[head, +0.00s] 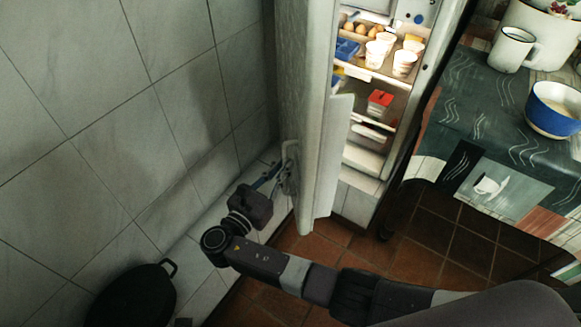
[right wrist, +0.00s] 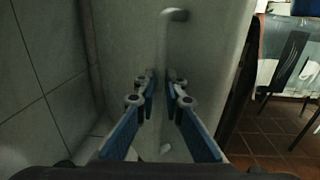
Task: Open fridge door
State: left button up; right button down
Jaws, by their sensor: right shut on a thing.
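The white fridge door (head: 318,120) stands wide open, swung out toward the tiled wall, in the head view. Its outer face (right wrist: 210,50) fills the middle of the right wrist view. The door's handle (right wrist: 174,15) is a pale vertical bar with a bent top end. My right gripper (head: 282,177) is at the handle on the door's outer side, with its blue fingers (right wrist: 160,85) on either side of the bar, shut on it. The lit fridge interior (head: 362,158) shows eggs, white cups and a red-topped box on shelves. My left gripper is not in view.
The tiled wall (head: 90,90) is close on the left of the door. A black lidded bin or pot (head: 130,297) stands at the lower left. A table with a patterned cloth (head: 450,110), holding a white mug (head: 510,50) and a blue bowl (head: 555,108), stands right.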

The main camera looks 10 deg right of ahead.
jog(key=shift+w+r, duration=0.3)
jog(key=shift+w, duration=0.05)
jog(key=c, duration=2.4)
grip_release()
jog(key=o, duration=0.4)
jog(key=shift+w+f, duration=0.1)
jog(key=shift+f, duration=0.2)
jog(key=shift+r, duration=0.15)
